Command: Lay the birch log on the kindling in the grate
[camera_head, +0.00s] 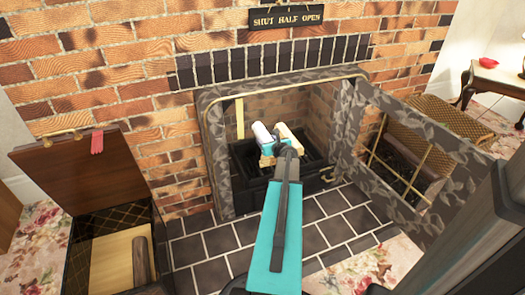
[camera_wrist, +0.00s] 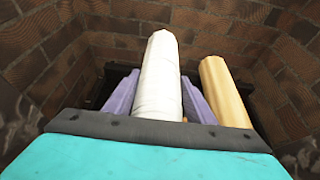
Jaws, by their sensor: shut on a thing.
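The birch log (camera_head: 262,132), white and round, is inside the fireplace opening. It also shows in the wrist view (camera_wrist: 158,75), lengthwise between the two purple fingers. My gripper (camera_head: 279,148) is shut on it; the fingers (camera_wrist: 158,98) lie along both its sides. The black grate (camera_head: 245,160) is under the gripper, partly hidden by my arm. Pale yellow kindling (camera_head: 288,133) shows beside the log, and one stick (camera_wrist: 226,92) stands to its right in the wrist view. I cannot tell whether the log touches the kindling.
Brick walls enclose the fireplace closely. An open wooden box (camera_head: 75,245) at the left holds a brown log (camera_head: 140,262). Dark hearth tiles (camera_head: 205,248) are clear. A sign (camera_head: 286,18) hangs above.

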